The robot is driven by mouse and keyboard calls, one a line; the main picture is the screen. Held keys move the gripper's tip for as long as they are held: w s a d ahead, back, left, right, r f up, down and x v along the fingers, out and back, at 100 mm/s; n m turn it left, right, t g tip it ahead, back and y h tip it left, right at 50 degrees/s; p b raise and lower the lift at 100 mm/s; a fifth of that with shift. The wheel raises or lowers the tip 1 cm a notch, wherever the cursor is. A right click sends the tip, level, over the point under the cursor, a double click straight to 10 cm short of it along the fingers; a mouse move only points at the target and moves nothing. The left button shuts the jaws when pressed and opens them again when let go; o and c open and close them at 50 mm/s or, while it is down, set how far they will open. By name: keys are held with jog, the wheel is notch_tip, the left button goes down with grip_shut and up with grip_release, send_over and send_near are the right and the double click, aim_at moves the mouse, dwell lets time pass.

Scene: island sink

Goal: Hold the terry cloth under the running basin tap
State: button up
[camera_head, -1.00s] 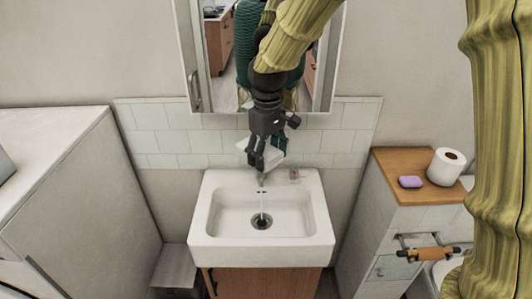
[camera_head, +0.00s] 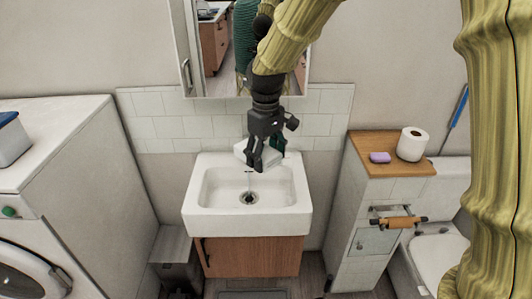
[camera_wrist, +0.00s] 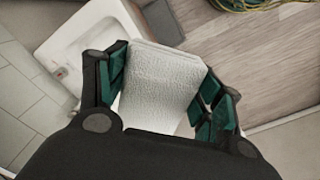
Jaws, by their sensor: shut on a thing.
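My gripper (camera_head: 256,166) is shut on a white terry cloth (camera_wrist: 162,82), held between its two green-padded fingers in the wrist view. In the head view only a small part of the cloth (camera_head: 240,150) shows beside and behind the fingers. The gripper is above the back part of the white basin (camera_head: 245,224). The tap is hidden behind the gripper. A thin stream of water (camera_head: 249,183) falls below it towards the drain (camera_head: 248,197). I cannot tell whether the water touches the cloth. The basin's edge also shows in the wrist view (camera_wrist: 82,42).
A mirror cabinet (camera_head: 188,62) hangs above the basin, close to my arm. At right, a wood-topped cabinet (camera_head: 352,146) carries a purple soap (camera_head: 380,157) and a paper roll (camera_head: 412,144). A washing machine (camera_head: 45,225) stands at left, with a grey bin (camera_head: 172,255) beside the basin.

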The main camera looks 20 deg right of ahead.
jog(key=s+a+f+m, duration=0.1)
jog(key=s+f+m, duration=0.1)
jog(key=f, duration=1.2)
jog(key=s+f+m, duration=0.3)
jog(key=s+f, duration=0.1)
jog(key=f, duration=1)
jog(key=shift+a+f+m, duration=0.3)
jog(key=shift+a+f, duration=0.1)
